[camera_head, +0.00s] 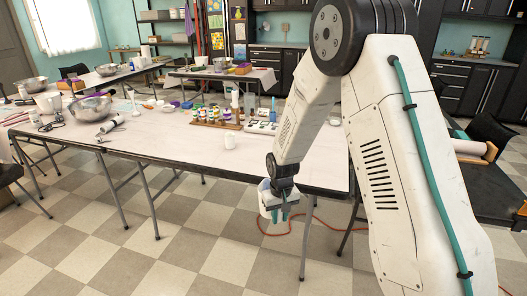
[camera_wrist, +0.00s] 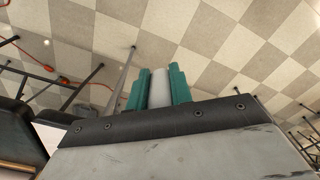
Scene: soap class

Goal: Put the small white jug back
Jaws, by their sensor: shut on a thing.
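My gripper (camera_head: 279,214) hangs in front of the long table's near edge, low beside its right end, with its teal fingers pointing down. In the wrist view my gripper (camera_wrist: 158,88) is shut on a pale white thing, the small white jug (camera_wrist: 160,92) as far as I can tell. Only a narrow strip of it shows between the fingers, so its handle and spout are hidden.
The long pale table (camera_head: 180,150) has free room at its front and middle. A wooden rack of small bottles (camera_head: 216,122) stands toward its back. A metal bowl (camera_head: 90,107) is at the left. A red cable (camera_head: 270,232) lies on the checkered floor near a table leg.

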